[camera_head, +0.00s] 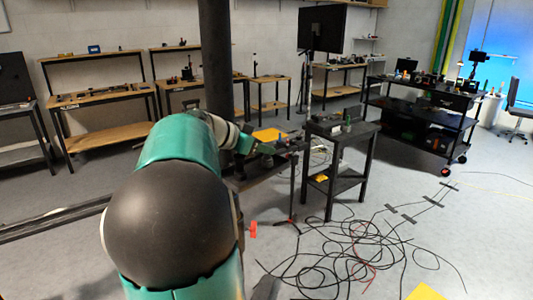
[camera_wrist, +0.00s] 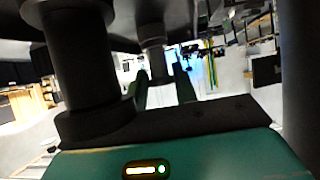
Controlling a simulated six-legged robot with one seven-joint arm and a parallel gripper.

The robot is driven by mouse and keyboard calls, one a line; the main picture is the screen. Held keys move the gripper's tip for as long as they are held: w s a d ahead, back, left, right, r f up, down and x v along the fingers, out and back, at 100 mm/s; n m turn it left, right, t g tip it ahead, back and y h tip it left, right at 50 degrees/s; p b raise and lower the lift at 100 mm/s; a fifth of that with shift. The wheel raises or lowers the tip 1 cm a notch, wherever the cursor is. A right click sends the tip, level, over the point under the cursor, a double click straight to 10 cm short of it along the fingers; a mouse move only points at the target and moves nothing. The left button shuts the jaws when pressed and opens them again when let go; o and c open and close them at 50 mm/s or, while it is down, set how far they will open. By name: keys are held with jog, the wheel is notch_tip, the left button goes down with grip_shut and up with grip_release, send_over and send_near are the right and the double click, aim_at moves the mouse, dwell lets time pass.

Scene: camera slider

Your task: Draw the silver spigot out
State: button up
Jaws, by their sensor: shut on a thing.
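My gripper (camera_wrist: 162,78) shows in the wrist view as two green fingers with a gap between them. A short grey cylinder (camera_wrist: 153,38), which looks like the silver spigot, hangs down between the fingers from a dark part above. The fingers are closed around it, though their contact is dark and hard to make out. In the head view my green arm reaches to the slider on its stand, and my gripper (camera_head: 264,148) is small there. The spigot cannot be made out in that view.
A small dark table (camera_head: 340,131) with small items stands right of my gripper. Loose cables (camera_head: 340,250) cover the floor in front of it. A black cart (camera_head: 430,110) stands at the right, workbenches (camera_head: 105,95) along the back wall. A dark column (camera_head: 215,60) rises behind my arm.

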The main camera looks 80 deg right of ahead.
jog(key=o, duration=0.4)
jog(key=shift+c, duration=0.2)
grip_shut()
jog(key=shift+r, duration=0.1)
jog(key=shift+r, duration=0.3)
jog(key=shift+r, duration=2.65)
